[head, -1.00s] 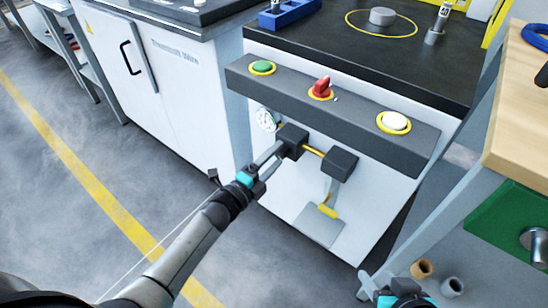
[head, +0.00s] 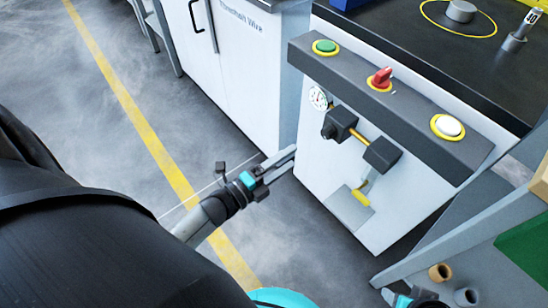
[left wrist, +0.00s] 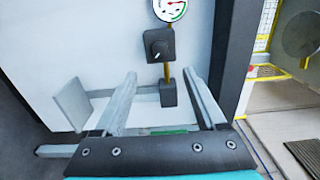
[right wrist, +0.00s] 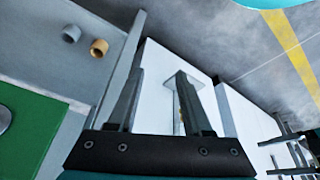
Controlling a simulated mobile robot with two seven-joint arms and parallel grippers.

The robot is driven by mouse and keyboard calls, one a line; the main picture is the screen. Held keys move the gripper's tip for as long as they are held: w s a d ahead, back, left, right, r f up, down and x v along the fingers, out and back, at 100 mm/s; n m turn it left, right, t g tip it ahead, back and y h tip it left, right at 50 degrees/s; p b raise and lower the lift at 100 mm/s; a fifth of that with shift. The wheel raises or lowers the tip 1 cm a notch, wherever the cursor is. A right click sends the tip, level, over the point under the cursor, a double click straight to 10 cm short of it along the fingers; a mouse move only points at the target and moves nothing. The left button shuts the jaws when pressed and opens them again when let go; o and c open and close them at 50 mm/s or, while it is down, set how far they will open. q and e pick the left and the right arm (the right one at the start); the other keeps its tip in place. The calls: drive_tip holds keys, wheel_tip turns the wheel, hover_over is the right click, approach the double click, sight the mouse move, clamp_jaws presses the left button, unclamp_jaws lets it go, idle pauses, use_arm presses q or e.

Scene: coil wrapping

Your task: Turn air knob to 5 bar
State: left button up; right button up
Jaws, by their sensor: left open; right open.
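The air knob (head: 328,131) is a black knob on a dark regulator block (head: 342,121) on the white cabinet front. It also shows in the left wrist view (left wrist: 158,48). A round white pressure gauge (head: 319,98) sits above the block; in the left wrist view the gauge (left wrist: 170,8) is cut by the top edge, and I cannot read its pressure. My left gripper (head: 291,158) is open and empty, below and left of the knob, clear of it. My right gripper (right wrist: 158,75) is open and empty, low at the right of the cabinet.
A dark bar above the knob carries a green button (head: 326,46), a red switch (head: 381,77) and a white button (head: 448,126). A second dark block (head: 383,155) and a yellow-tipped lever (head: 361,197) sit lower. A grey bench with rolls (head: 440,272) stands at right.

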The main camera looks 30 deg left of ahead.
use_arm(q)
drive_tip(key=v, duration=0.3)
drive_tip(key=shift+s+a+p, duration=0.15)
drive_tip(key=shift+s+p, duration=0.15)
use_arm(e)
drive_tip(key=shift+s+f, duration=0.1)
drive_tip(key=shift+f, duration=0.85)
